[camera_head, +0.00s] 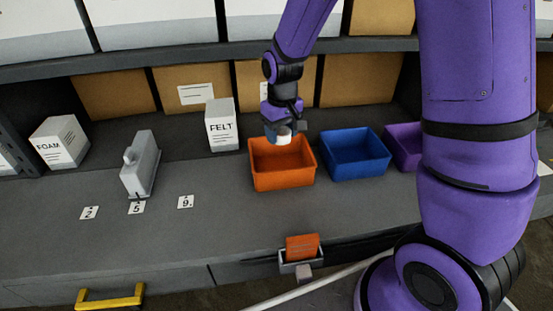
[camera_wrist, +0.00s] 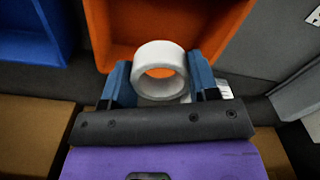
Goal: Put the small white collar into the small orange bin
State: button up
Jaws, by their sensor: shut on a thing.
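The small white collar (camera_wrist: 158,53) is a short white ring, held between the two blue fingers of my gripper (camera_wrist: 160,85) in the wrist view. In the head view the collar (camera_head: 284,140) shows as a small white shape under my gripper (camera_head: 279,134). The small orange bin (camera_head: 285,181) stands on the bench, and my gripper holds the collar over its back part. In the wrist view the orange bin (camera_wrist: 120,20) lies beyond the collar, and its orange shows through the ring. I cannot tell how high the collar is above the bin floor.
A blue bin (camera_head: 355,172) and a purple bin (camera_head: 402,150) stand right of the orange bin. A white FELT box (camera_head: 221,126), a grey device (camera_head: 139,168) and a FOAM box (camera_head: 59,144) stand left. Shelving with cardboard boxes is behind. The bench front is mostly clear.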

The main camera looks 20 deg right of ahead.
notch_tip(320, 180, down, 10)
jog(key=shift+r, duration=0.15)
dwell(0.4)
jog(key=shift+f, duration=0.6)
jog(key=o, duration=0.9)
jog(key=shift+r, duration=0.1)
notch_tip(320, 180, up, 13)
